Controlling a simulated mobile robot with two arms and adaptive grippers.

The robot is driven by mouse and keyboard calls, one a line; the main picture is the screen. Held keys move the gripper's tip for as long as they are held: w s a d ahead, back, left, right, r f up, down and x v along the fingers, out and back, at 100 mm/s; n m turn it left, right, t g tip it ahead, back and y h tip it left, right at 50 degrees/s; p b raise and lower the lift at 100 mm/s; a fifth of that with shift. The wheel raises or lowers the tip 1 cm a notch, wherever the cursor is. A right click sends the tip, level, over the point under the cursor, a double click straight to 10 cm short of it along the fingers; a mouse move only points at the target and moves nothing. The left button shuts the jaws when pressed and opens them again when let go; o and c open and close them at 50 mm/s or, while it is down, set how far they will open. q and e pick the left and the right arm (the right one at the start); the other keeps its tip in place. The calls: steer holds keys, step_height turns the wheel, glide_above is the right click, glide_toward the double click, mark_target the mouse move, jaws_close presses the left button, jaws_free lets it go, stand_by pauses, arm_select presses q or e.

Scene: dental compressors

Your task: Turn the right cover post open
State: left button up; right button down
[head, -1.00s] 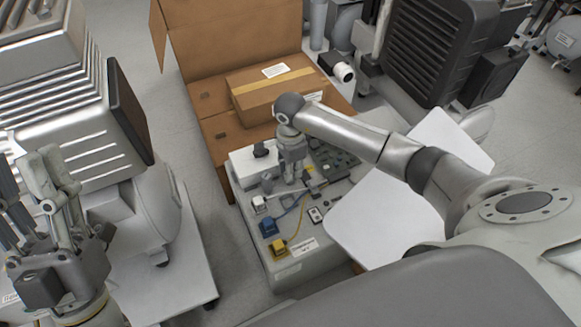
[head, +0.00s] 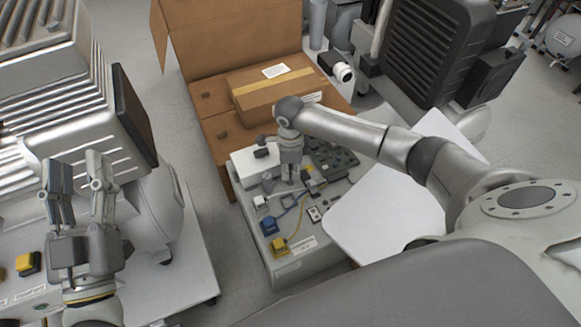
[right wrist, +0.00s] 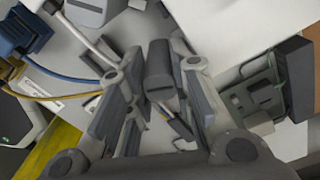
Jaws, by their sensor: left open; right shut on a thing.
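The right cover post (right wrist: 159,72) shows in the right wrist view as a dark grey post with a slot in its face. It stands between the two fingers of my right gripper (right wrist: 155,95), which is shut on it. In the head view my right gripper (head: 291,182) points down at the control panel, and its own fingers hide the post. A short grey post (head: 268,182) stands just left of it. My left gripper (head: 78,175) is open and empty, fingers up, over the left machine's base.
The panel unit (head: 290,268) carries a blue connector (head: 269,226), a yellow connector (head: 279,246) and a white box (head: 245,163). A cardboard box (head: 275,93) lies behind it. A white board (head: 375,215) is to the right. Compressors stand on both sides.

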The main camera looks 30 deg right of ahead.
mark_target(290, 167)
steer(key=c, duration=1.6)
jaws_free()
steer(key=shift+o, duration=0.2)
step_height(290, 167, up, 12)
steer(key=shift+o, duration=0.3)
